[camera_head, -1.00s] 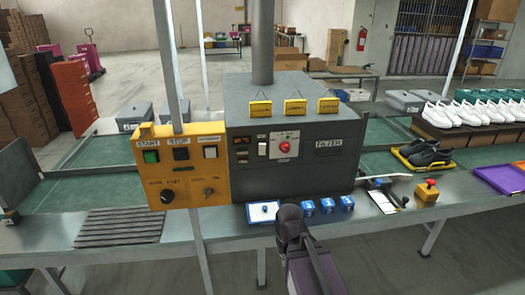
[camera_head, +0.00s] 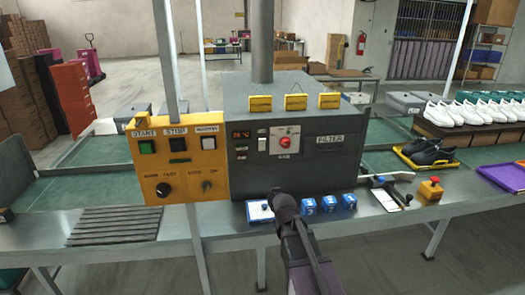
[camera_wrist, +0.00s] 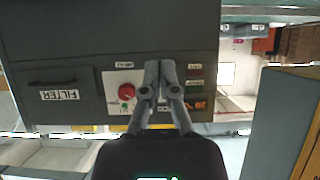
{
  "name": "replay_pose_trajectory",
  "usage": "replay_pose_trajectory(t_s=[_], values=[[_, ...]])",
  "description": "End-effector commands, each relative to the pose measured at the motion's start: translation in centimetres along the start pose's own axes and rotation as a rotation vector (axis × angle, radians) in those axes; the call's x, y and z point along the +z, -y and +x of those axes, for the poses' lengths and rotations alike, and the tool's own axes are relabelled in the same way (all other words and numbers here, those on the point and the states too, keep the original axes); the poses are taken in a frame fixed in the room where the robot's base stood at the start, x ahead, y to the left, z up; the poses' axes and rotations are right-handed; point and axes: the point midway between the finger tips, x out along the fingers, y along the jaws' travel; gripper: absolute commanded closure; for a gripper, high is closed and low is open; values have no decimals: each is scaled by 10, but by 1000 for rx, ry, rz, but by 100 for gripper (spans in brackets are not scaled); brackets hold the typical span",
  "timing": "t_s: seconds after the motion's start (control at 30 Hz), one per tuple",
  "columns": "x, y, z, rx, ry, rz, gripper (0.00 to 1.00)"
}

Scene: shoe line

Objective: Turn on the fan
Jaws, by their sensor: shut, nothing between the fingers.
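The dark grey machine box (camera_head: 325,175) stands on the line. Its front carries a white rocker switch (camera_head: 262,143) and, to the right, a red knob (camera_head: 284,142) on a white plate; their small labels are too blurred to read. The knob also shows in the upside-down wrist view (camera_wrist: 127,90). My gripper (camera_wrist: 158,68) is shut and empty in front of this panel, its fingers between the knob and the small displays (camera_wrist: 195,88), hiding the switch there. Contact cannot be told. In the head view my gripper (camera_head: 283,203) is below the knob, seen from behind.
A yellow control box (camera_head: 178,160) with buttons and knobs adjoins on the left. Small blue boxes (camera_head: 329,203) lie at the bench front. A FILTER drawer (camera_head: 330,143) is beside the knob.

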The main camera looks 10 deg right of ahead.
Motion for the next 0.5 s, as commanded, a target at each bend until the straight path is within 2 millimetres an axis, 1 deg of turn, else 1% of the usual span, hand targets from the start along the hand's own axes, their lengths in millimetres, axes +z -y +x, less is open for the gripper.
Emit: replay_pose_trajectory(t_s=[0.03, 0.2, 0.3, 0.4, 0.5], values=[[-9, 0, 11, 0, -66, 0, 100], [-50, 0, 26, 1, -302, 0, 100], [-71, 0, 29, 1, -430, 0, 100], [-88, 1, 29, 1, -537, 1, 100], [-100, 1, 27, 3, -618, 1, 100]])
